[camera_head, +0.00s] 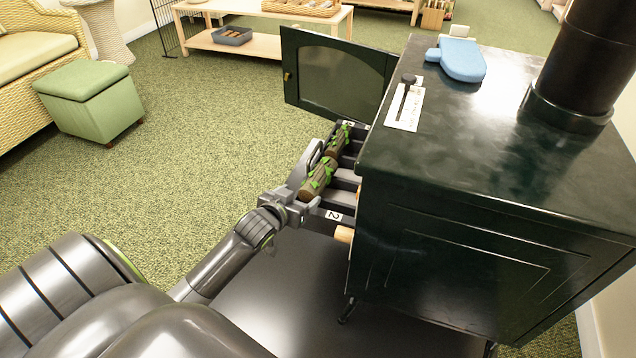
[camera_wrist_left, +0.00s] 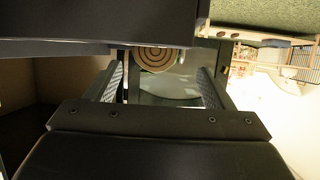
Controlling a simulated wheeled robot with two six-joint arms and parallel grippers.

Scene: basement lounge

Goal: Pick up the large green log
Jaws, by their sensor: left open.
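A brown log with bright green leafy patches (camera_head: 319,177) lies in the slotted grey rack at the stove's open mouth. A similar green-patched piece (camera_head: 339,140) lies just behind it; I cannot tell whether the two are one log. My left gripper (camera_head: 308,183) is at the near, left side of the log, with its jaws open. In the left wrist view, a round log end with dark rings (camera_wrist_left: 153,58) shows ahead, between the open fingers of the left gripper (camera_wrist_left: 160,72). Contact cannot be made out. My right gripper is not in view.
The dark green stove (camera_head: 490,190) stands right, its door (camera_head: 335,75) swung open behind the rack. A blue mitt (camera_head: 462,60) lies on top. A pale wood end (camera_head: 344,234) shows below the rack, near a label "2". Green carpet is free at left, before a green ottoman (camera_head: 95,105).

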